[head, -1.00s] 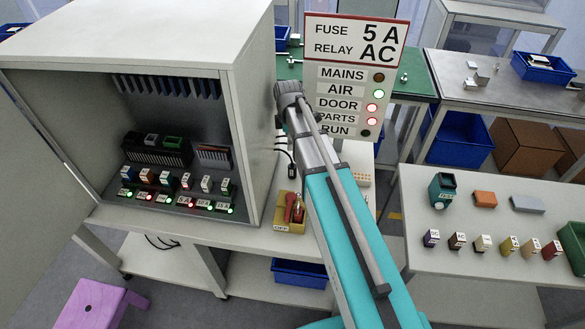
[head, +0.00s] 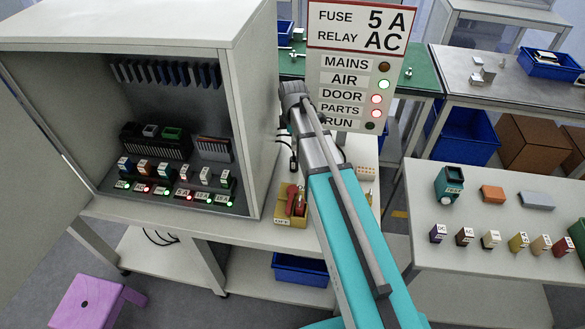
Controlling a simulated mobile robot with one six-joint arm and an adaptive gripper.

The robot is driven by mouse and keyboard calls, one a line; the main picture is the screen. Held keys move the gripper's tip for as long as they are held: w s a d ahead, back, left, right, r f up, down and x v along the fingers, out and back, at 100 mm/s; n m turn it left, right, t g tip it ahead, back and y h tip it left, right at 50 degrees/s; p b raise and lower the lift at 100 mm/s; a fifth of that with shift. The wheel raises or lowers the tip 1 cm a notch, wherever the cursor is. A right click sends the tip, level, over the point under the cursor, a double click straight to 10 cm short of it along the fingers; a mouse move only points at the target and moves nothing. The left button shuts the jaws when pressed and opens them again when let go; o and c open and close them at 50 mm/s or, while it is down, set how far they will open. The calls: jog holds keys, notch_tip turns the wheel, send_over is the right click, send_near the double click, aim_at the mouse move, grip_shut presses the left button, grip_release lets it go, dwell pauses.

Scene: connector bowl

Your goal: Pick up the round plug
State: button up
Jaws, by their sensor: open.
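My arm reaches up through the middle of the head view, its grey wrist (head: 293,92) beside the cabinet's right side. My gripper's fingers do not show; the wrist and arm hide that area. Dark cables hang beside the cabinet, and a small black cable end (head: 292,164) shows just left of my arm. I cannot tell whether it is the round plug. No plug of clearly round shape can be made out elsewhere.
An open cabinet (head: 255,125) with lit modules stands left. A yellow box with a red switch (head: 295,201) sits on the bench by my arm. A sign panel (head: 357,30) stands behind. The right table (head: 480,212) holds a teal device, blocks and several small fuses.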

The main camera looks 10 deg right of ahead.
aim_at(293, 158)
jog(key=shift+f+b, duration=1.85)
jog(key=shift+f, duration=0.35)
jog(key=shift+f, duration=0.1)
jog(key=shift+d+f+b, duration=0.1)
jog(key=shift+f+b, duration=2.4)
jog(key=shift+b, duration=0.1)
grip_shut()
